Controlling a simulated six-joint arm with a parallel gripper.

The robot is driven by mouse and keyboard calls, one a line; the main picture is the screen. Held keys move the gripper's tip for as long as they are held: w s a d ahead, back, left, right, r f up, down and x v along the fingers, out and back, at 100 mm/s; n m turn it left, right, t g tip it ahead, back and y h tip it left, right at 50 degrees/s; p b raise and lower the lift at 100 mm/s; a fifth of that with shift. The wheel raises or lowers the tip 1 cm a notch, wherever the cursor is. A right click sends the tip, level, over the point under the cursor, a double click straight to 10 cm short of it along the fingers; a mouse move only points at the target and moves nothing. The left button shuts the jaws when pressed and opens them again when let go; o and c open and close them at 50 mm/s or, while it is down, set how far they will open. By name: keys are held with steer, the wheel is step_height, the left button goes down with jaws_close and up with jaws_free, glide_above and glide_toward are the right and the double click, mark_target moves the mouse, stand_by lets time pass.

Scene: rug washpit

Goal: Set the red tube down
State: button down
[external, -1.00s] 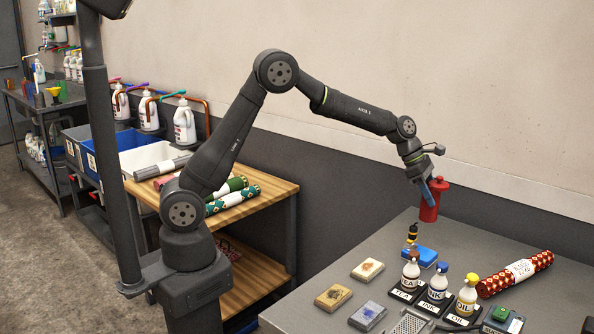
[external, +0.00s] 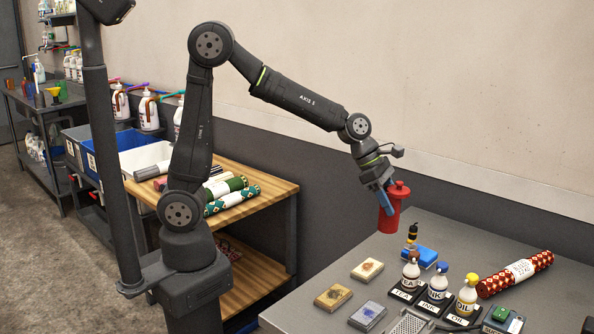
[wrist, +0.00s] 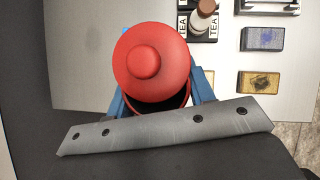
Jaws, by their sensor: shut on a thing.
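The red tube (external: 391,210) has a knobbed red cap and hangs nearly upright, slightly tilted, in my gripper (external: 385,203). My gripper is shut on it, with a blue finger showing at its side. In the external view the tube is above the back left edge of the grey table (external: 440,232), clear of the top. In the wrist view the tube's round cap (wrist: 150,62) fills the middle, between the blue fingers. The tube's lower part is hidden there.
Bottles labelled TEA (external: 411,272), INK (external: 438,283) and OIL (external: 467,296) stand on the table. Sample blocks (external: 367,270), a blue item (external: 420,256) and a red patterned roll (external: 515,274) lie around them. A wooden shelf (external: 240,215) holds rolled rugs.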

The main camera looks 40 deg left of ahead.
steer(key=shift+s+a, duration=0.6)
steer(key=shift+s, duration=0.35)
steer(key=shift+w+a+f, duration=0.1)
steer(key=shift+a+f, duration=0.1)
steer(key=shift+f, duration=0.1)
steer(key=shift+w+a+f, duration=0.65)
steer(key=shift+w+f, duration=1.1)
steer(key=shift+w+a+f, duration=0.65)
steer(key=shift+w+f, duration=1.05)
steer(key=shift+f, duration=0.1)
steer(key=shift+w+a+f, duration=0.65)
steer(key=shift+w+f, duration=1.1)
steer(key=shift+f, duration=0.15)
steer(key=c, duration=0.7)
jaws_free()
steer(key=shift+o, duration=0.2)
